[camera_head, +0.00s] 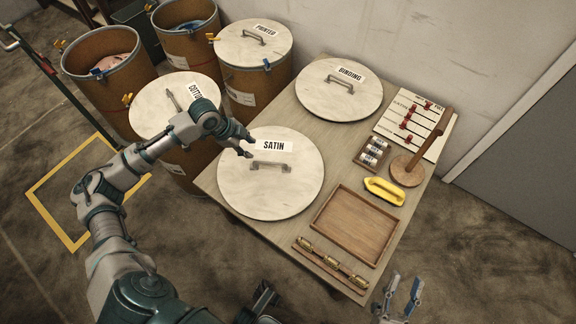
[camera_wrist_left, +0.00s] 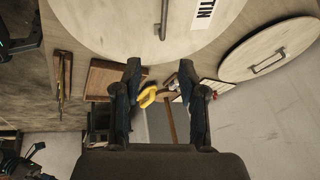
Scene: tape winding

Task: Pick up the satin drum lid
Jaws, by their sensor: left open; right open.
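The satin drum lid (camera_head: 260,193) is a round pale disc with a "SATIN" label and a metal handle (camera_head: 271,166). It lies flat on the left part of the wooden table. My left gripper (camera_head: 246,146) is open and empty, just above the lid's far left part, to the left of the label and apart from the handle. In the left wrist view the lid (camera_wrist_left: 120,30) fills the top with its handle (camera_wrist_left: 163,20) upright in the picture, beyond the open fingers (camera_wrist_left: 165,95). My right gripper (camera_head: 400,296) is open and empty off the table's front right corner.
The binding lid (camera_head: 325,100) lies at the table's back. A wooden tray (camera_head: 357,225), yellow tool (camera_head: 384,191), spool box (camera_head: 371,153), upright post (camera_head: 435,135) and brass-fitted rack (camera_head: 331,264) take up the right side. Drums, including cotton (camera_head: 150,112) and printed (camera_head: 238,50), stand to the left and behind.

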